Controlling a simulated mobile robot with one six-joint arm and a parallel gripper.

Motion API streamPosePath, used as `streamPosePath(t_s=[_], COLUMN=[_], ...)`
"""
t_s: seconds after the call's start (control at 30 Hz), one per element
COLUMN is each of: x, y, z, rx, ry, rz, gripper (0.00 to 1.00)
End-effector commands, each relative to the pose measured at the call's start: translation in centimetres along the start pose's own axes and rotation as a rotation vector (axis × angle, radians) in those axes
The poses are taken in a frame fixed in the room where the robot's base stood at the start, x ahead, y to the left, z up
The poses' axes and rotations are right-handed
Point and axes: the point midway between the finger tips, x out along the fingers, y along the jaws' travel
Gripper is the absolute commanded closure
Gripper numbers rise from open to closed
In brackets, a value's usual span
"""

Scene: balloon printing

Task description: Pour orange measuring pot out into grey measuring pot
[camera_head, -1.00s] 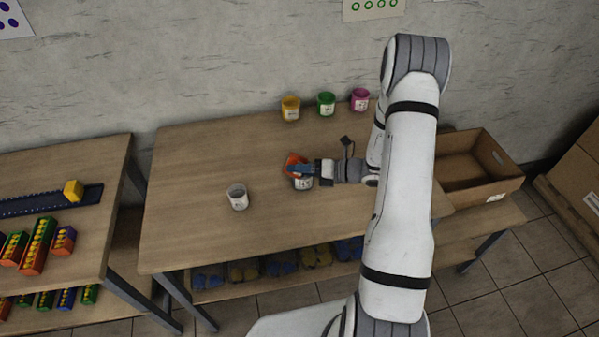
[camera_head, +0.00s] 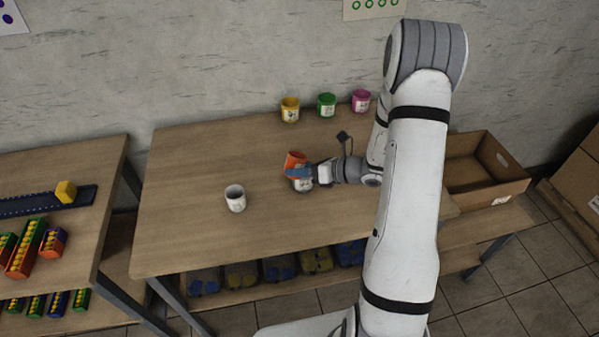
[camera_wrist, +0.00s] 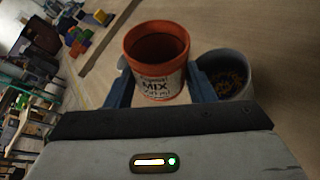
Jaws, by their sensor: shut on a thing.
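The orange measuring pot (camera_head: 295,159) is held between my gripper's blue fingers (camera_wrist: 158,88), just above the table. In the wrist view the orange pot (camera_wrist: 157,47) shows its open mouth and a white "MIX" label; its inside is dark and I cannot tell if anything is in it. In the wrist view the grey pot (camera_wrist: 207,66) is right beside the orange one, with dark and yellowish bits inside.
A whitish pot (camera_head: 235,199) stands apart to the left on the table (camera_head: 200,150). Yellow (camera_head: 290,110), green (camera_head: 326,105) and pink (camera_head: 361,101) pots stand along the back. An open cardboard box (camera_head: 480,190) is at right. The table's left part is clear.

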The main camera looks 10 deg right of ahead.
Motion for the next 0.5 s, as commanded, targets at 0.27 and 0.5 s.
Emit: streamPosePath(t_s=[0.27, 0.5], x=[0.19, 0.23], y=[-0.43, -0.93], z=[-0.39, -0.45], rx=[-0.070, -0.222], ry=[-0.001, 0.000], rz=[-0.029, -0.092], gripper=[0.75, 0.75])
